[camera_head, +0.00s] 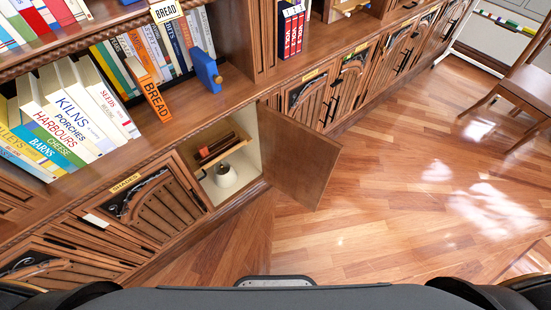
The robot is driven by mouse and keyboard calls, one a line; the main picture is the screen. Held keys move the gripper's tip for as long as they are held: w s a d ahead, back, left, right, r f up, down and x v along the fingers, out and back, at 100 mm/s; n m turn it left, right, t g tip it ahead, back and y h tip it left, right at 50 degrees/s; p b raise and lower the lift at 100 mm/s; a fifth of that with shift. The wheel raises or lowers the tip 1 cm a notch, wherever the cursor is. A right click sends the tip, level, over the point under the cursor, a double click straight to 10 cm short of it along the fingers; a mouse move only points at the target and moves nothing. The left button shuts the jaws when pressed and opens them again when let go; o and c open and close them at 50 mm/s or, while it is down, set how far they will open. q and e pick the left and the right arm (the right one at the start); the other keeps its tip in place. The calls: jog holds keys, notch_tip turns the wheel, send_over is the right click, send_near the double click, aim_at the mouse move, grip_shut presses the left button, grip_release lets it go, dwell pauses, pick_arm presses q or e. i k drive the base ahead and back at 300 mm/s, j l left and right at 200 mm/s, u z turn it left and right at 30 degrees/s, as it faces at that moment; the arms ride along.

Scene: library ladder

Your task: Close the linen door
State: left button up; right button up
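One cabinet door (300,155) in the lower row stands open, swung out into the room from the right side of its compartment. Its plain brown inner face is toward me. The open compartment (240,130) has pale walls, a small shelf with brown and reddish items, and a white lampshade-like object (226,176) below. No label reading linen is legible; the door to the left is labelled SHADES (125,183), and labels on the doors to the right (310,76) are too small to read. Neither of my grippers is in view.
Book shelves run above the cabinets, with an orange BREAD book (155,98) and a blue bookend (206,70) near the ledge. Closed cabinet doors continue to the right. A wooden chair (525,90) stands far right. The wooden floor (400,210) before the open door is clear.

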aim_at(298, 160)
jog(key=i+l+u, duration=0.1)
jog(key=l+u, duration=0.2)
jog(key=u, duration=0.15)
jog(key=l+u, duration=0.3)
jog(key=u, duration=0.2)
jog(key=l+u, duration=0.7)
jog(key=u, duration=0.25)
jog(key=k+l, duration=0.15)
jog(key=l, duration=0.25)
jog(key=k+l+u, duration=0.15)
jog(key=l, duration=0.3)
jog(key=k+l, duration=0.1)
jog(key=l, duration=0.3)
jog(key=k+l+u, duration=0.15)
jog(key=l, duration=0.25)
jog(key=k+l, duration=0.15)
jog(key=l, duration=0.25)
jog(key=k+l+u, duration=0.1)
jog(key=l, duration=0.3)
jog(key=k, duration=0.1)
